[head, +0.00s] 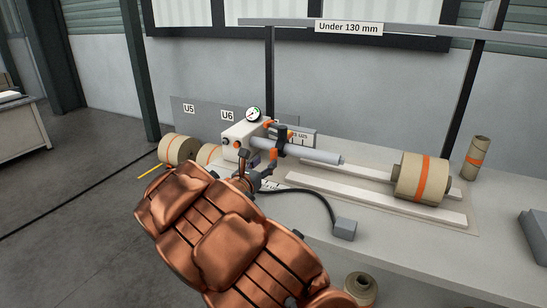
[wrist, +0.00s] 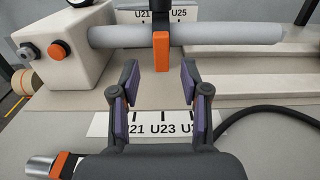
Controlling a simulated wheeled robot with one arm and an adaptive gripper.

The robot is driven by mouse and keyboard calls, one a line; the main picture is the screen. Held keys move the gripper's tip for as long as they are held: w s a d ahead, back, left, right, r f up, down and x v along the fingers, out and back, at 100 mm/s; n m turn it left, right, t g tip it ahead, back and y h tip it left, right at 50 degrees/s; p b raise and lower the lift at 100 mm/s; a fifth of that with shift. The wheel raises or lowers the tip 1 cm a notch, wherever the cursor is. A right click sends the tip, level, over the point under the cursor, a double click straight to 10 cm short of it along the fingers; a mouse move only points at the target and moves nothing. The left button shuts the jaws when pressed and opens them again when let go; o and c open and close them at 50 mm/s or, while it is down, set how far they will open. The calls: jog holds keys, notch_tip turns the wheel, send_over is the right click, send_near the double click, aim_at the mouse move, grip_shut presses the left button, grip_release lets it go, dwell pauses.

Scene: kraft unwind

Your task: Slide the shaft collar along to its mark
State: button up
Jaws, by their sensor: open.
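The shaft collar is a dark ring with an orange block on it (wrist: 161,52), around the grey shaft (wrist: 225,33). In the head view the dark collar (head: 283,131) sits on the shaft near the white housing. My gripper (wrist: 160,78) is open, its purple-padded fingers spread left and right of the orange block's lower end, with gaps on both sides. In the head view my gripper (head: 258,166) is partly hidden by my copper-coloured arm. A front scale strip (wrist: 160,126) reads U23 at its middle. A rear label plate (wrist: 188,14) shows U21 and U25, partly covered by the collar.
The white housing (head: 243,135) with a gauge and buttons is left of the collar. A black cable runs to a grey box (head: 344,230).

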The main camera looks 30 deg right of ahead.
aim_at(272, 156)
jog(key=shift+x, duration=3.4)
jog(key=shift+s, duration=0.1)
grip_shut()
